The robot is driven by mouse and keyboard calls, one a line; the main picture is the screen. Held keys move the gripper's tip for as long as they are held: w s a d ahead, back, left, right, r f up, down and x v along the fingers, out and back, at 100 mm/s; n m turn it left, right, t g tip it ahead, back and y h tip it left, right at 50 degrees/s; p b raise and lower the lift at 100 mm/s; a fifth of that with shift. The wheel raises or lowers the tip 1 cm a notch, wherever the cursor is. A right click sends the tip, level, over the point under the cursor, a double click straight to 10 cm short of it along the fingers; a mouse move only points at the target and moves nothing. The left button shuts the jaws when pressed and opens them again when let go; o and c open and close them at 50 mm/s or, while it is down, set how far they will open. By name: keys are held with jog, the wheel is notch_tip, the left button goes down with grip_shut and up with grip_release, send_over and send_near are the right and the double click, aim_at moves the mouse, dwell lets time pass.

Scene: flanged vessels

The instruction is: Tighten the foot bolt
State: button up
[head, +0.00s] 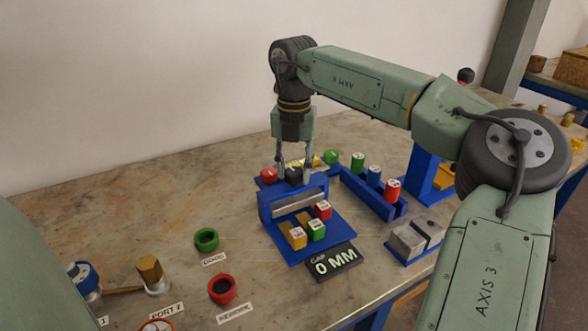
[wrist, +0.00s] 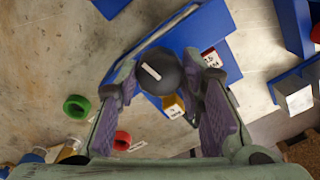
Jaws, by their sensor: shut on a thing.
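My gripper (head: 294,168) points down over the blue gate fixture (head: 264,207) at the middle of the bench. Its fingers are shut on a dark round knob (head: 293,176). In the wrist view the knob (wrist: 158,72) is black with a white mark and sits between the fingertips (wrist: 165,84). What lies beneath the knob is hidden. A brass hex head (head: 150,268) stands upright on a pale round base by the PORT 2 label. No part in view is labelled as the foot bolt.
A blue rack (head: 366,193) with capped pieces is to the right. Green (head: 206,239) and red (head: 222,289) rings lie front left. The back left bench is clear.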

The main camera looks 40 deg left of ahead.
aim_at(294, 171)
jog(key=shift+m, duration=0.6)
jog(key=o, duration=1.2)
jog(key=shift+r, duration=0.1)
notch_tip(294, 171, up, 12)
jog(key=shift+f, duration=0.1)
dwell(0.4)
